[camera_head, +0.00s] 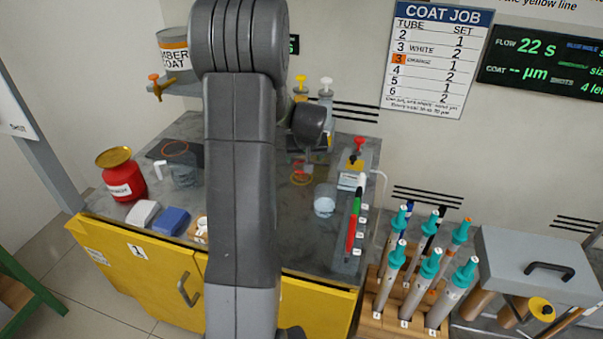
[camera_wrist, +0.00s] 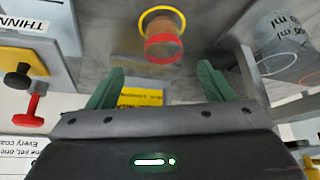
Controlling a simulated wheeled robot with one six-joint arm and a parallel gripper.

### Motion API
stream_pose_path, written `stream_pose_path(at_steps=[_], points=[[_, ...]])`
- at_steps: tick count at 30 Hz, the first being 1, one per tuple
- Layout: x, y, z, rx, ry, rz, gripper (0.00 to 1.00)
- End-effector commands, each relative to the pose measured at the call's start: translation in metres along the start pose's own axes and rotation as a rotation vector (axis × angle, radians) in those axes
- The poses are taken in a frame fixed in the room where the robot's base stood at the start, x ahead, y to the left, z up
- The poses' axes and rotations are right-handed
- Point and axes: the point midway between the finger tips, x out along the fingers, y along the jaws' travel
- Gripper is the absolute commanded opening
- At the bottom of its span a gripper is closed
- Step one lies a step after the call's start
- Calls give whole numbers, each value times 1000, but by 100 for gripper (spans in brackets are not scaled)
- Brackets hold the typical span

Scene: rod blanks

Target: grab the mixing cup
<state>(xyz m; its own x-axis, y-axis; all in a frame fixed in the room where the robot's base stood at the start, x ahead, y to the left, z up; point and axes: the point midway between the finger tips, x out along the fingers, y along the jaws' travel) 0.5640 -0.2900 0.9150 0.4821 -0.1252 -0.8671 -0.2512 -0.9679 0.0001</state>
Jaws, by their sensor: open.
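A small amber-brown cup with a red rim (camera_wrist: 164,46), apparently the mixing cup, stands at a yellow ring on the grey bench. It shows small in the head view (camera_head: 301,172), just below my gripper (camera_head: 309,163). In the wrist view my gripper (camera_wrist: 160,88) is open, its two green fingers wide apart with nothing between them. The cup lies beyond the fingertips, roughly centred between them, and is not touched. My arm hides part of the bench in the head view.
A clear graduated vessel (camera_wrist: 287,48) stands to one side of the cup in the wrist view. The thinner container (camera_head: 350,180) is on the other side. A translucent cup (camera_head: 324,206) stands nearer the bench front. Pump bottles (camera_head: 326,100) stand behind; a red can (camera_head: 122,177) is far left.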

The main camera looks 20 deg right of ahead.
Motion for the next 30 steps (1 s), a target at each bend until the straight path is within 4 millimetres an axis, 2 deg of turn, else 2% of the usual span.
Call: stream_pose_path(at_steps=[10, 20, 21, 23, 30], points=[[41, -5, 0, -1, -3, -1, 74], [49, -5, 0, -1, 0, 0, 74], [48, -5, 0, -1, 0, 0, 72], [48, -5, 0, -1, 0, 0, 61], [48, -5, 0, 0, 0, 0, 15]])
